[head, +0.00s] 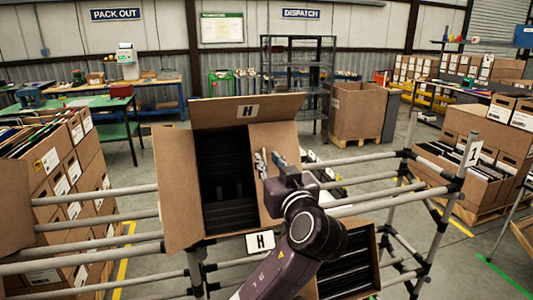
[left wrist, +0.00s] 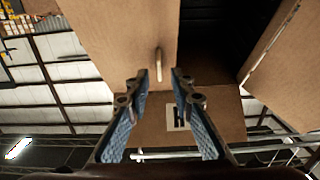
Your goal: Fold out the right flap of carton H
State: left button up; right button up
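Carton H (head: 228,185) sits tilted on the pipe rack, with a dark interior holding black contents. Its top flap (head: 215,110) stands up with an H label, and its left flap (head: 178,185) is spread outward. Its right flap (head: 285,138) lies along the right side of the opening; its exact angle is hard to tell. My left gripper (head: 271,162) is in front of this flap and hides part of it. In the left wrist view, the open fingers (left wrist: 160,75) have a brown flap (left wrist: 115,35) just beyond them; contact cannot be told. My right gripper is not in view.
Rack pipes (head: 95,195) run left and right of the carton. An H sign (head: 260,242) hangs below it. Another open carton (head: 350,265) is at lower right, close to my arm. Stacked cartons stand at far left and right.

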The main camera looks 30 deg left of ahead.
pick_arm(q)
jog(key=shift+x, duration=1.15)
jog(key=shift+d, duration=0.1)
grip_shut()
